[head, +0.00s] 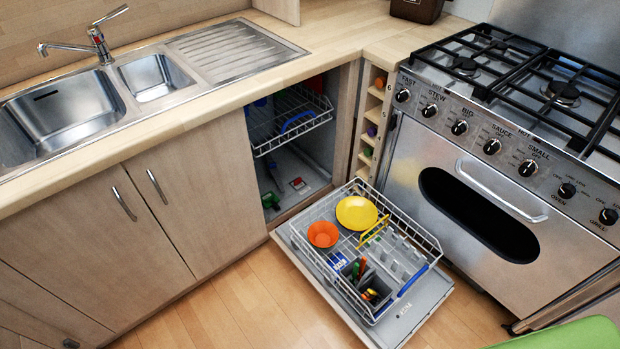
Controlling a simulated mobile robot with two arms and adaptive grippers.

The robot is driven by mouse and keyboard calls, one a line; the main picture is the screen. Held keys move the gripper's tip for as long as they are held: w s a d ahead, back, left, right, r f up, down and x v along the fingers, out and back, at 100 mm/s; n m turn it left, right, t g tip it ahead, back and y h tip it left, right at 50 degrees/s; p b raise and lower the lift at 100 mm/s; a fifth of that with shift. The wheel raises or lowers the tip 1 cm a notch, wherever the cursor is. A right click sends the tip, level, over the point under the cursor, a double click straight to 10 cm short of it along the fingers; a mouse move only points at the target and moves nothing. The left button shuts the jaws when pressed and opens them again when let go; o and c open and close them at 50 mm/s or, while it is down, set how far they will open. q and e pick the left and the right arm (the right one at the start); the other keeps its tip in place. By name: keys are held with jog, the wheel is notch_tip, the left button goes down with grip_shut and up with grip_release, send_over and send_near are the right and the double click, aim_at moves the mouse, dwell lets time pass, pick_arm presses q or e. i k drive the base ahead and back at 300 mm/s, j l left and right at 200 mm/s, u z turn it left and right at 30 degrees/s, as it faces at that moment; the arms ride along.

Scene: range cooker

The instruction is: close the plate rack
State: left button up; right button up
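The lower plate rack (418,232), a wire basket with a blue handle (412,281), is pulled out over the lowered dishwasher door (408,318). It holds a yellow plate (356,213), an orange bowl (323,234) and a dark cutlery basket (368,285) with several colourful pieces in it. The upper rack (262,140), also with a blue handle, sits inside the dishwasher cavity under the counter. Neither of my grippers shows in the head view.
The range cooker (478,170) stands just right of the open door. Wooden cupboards (165,200) and a sink (70,115) are to the left. Wooden floor (235,310) is clear in front of the cupboards. A green curved thing (570,335) fills the bottom right corner.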

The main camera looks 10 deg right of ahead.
aim_at(430, 258)
jog(key=z, duration=1.1)
